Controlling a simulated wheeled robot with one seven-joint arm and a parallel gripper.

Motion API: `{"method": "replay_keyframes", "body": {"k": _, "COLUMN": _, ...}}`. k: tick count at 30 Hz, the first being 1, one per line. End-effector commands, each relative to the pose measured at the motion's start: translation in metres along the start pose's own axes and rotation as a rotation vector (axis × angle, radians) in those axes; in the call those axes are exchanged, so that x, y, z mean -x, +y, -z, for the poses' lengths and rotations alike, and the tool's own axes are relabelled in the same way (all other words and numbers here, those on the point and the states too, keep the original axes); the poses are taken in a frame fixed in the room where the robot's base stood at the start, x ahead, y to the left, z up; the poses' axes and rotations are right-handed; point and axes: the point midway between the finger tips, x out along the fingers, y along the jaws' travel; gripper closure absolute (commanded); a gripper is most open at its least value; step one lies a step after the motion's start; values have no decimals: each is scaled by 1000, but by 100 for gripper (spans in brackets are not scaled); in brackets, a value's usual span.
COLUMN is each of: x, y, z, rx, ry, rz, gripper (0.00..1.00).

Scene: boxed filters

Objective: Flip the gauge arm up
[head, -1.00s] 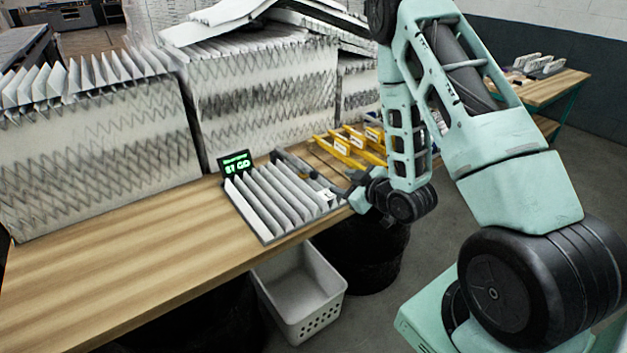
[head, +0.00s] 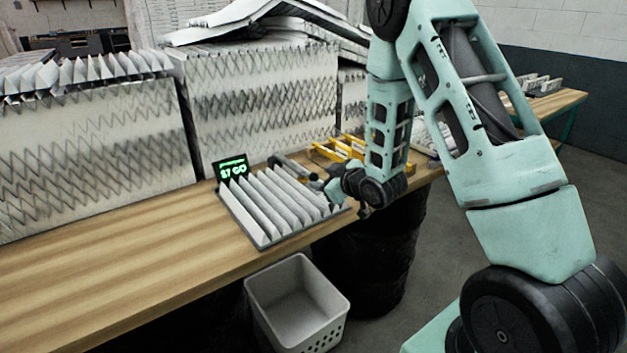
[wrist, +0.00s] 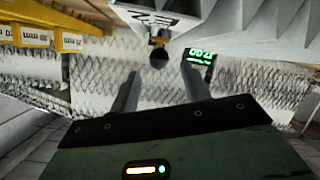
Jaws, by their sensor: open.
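The gauge display (head: 232,168) stands at the back left corner of a tray of pleated filter, with lit green text. It appears upside down in the wrist view (wrist: 199,65). A grey bar that looks like the gauge arm (head: 289,167) runs low from beside the display toward my gripper. In the wrist view a pale bar with a dark round end (wrist: 158,58) sits at the top middle, probably the same arm. My gripper (head: 332,190) is at the tray's right back side, partly hidden by my wrist. Its fingers (wrist: 160,84) are open, with nothing between them.
The pleated filter tray (head: 262,243) lies on the wooden bench (head: 130,270). Tall filter stacks (head: 262,100) stand behind. Yellow labelled holders (head: 340,149) are to the right. A white bin (head: 297,305) is below the bench edge. The bench's left front is clear.

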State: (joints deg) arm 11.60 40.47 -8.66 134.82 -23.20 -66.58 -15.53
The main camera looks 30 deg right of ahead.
Motion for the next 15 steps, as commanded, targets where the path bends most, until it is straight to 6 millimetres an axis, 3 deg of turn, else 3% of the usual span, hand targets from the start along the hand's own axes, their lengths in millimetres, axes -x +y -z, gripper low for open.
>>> {"method": "replay_keyframes", "body": {"k": 6, "x": -37, "y": 0, "z": -1, "rx": 1, "ry": 0, "rz": 1, "gripper": 53}}
{"method": "replay_keyframes", "body": {"k": 15, "x": -53, "y": 0, "z": 0, "rx": -1, "ry": -1, "rz": 0, "gripper": 53}}
